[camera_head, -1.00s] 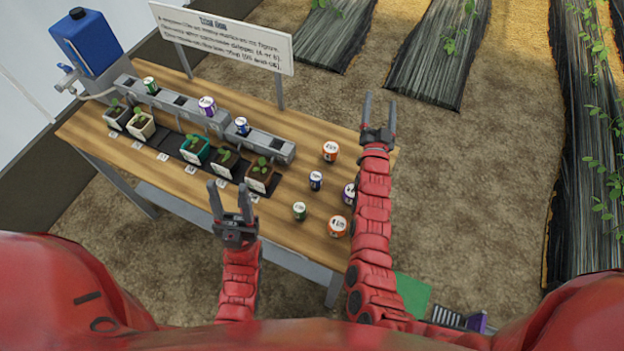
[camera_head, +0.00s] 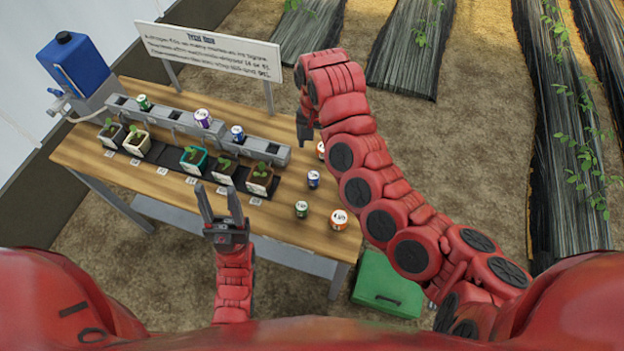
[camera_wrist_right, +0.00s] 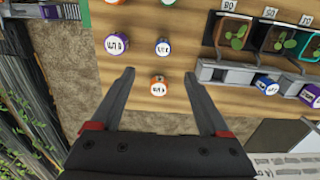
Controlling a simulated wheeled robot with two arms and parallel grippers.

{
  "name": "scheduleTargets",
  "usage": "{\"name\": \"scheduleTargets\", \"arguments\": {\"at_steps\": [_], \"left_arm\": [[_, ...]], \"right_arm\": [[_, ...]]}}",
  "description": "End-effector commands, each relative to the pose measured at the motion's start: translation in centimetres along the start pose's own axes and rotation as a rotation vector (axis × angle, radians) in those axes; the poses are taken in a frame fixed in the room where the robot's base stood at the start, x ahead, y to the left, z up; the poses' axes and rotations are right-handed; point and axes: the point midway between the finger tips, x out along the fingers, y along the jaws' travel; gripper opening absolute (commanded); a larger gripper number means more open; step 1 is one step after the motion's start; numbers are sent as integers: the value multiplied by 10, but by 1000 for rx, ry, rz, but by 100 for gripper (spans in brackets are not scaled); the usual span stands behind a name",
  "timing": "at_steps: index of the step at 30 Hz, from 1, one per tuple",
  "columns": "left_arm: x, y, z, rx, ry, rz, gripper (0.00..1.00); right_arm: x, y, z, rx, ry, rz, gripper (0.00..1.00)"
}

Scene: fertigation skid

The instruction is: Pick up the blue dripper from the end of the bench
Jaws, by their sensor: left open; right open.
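The blue dripper (camera_head: 314,179) stands upright on the right end of the wooden bench (camera_head: 274,222), among other drippers. It also shows in the right wrist view (camera_wrist_right: 163,47), beyond an orange dripper (camera_wrist_right: 158,86). My right gripper (camera_wrist_right: 159,73) is open above the bench end, and the orange dripper appears between its fingers, with no grip on it. In the head view my right gripper (camera_head: 304,132) is seen from the side near the bench's back edge. My left gripper (camera_head: 221,205) is open and empty at the bench's front edge.
Close by stand a green dripper (camera_head: 301,209), another orange one (camera_head: 339,219) and a purple one (camera_wrist_right: 117,43). A grey manifold (camera_head: 268,151) holds several drippers behind potted seedlings. A sign (camera_head: 208,50) stands behind the bench. A green box (camera_head: 385,285) sits on the floor.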

Motion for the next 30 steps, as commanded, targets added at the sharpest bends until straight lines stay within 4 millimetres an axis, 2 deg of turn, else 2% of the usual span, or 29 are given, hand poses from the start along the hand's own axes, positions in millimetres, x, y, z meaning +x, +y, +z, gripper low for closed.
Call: {"name": "scheduleTargets", "arguments": {"at_steps": [5,11,21,30], "left_arm": [[-7,0,1,0,0,0,50],[13,-1,-2,0,0,0,50],[32,-2,-5,0,0,0,50],[36,-2,-6,0,0,0,50]], "right_arm": [[24,-2,3,-1,-6,1,79],[48,0,0,-1,-2,3,79],[107,-1,0,-5,1,3,79],[126,-2,-1,-4,1,2,79]]}}
